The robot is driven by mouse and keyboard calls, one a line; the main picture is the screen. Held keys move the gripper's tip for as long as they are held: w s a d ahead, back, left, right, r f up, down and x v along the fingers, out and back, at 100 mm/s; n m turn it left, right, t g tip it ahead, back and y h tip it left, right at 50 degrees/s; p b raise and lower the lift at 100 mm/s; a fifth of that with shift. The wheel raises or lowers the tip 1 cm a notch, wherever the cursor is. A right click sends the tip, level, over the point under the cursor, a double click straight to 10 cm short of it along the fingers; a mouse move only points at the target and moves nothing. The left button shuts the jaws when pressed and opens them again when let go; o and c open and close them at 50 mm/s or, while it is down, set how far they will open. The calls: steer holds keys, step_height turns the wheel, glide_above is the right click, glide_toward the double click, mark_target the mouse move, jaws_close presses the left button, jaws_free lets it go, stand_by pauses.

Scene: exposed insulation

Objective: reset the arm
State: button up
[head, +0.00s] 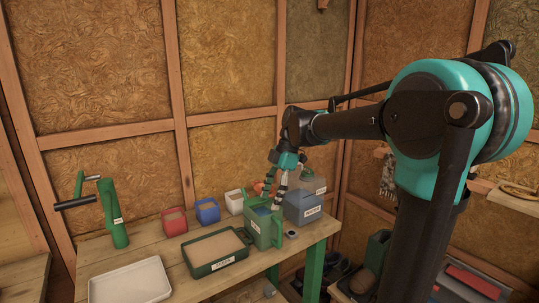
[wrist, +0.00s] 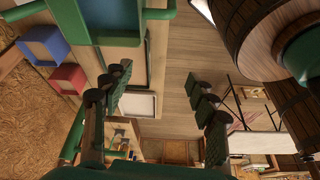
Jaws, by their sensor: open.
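My arm reaches from the right across the workbench in the head view.
The workbench (head: 160,257) holds a green crank tool (head: 113,213), a white tray (head: 130,282), a green tray (head: 215,250), red (head: 174,221), blue (head: 207,210) and white (head: 234,201) boxes, and a grey-blue box (head: 302,207). Insulated walls (head: 90,60) stand close behind.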

steer(key=s+d+f+m+t+h, duration=0.1)
steer(key=s+d+f+m+t, duration=0.2)
steer(key=s+d+f+m, duration=0.4)
steer(key=s+d+f+m+t+h, duration=0.2)
steer(key=s+d+f+m, duration=0.5)
steer(key=d+f+m, duration=0.4)
step_height(320, 180, down, 3)
steer(key=m+t, duration=0.1)
steer(key=m, duration=0.3)
steer(key=shift+s, duration=0.3)
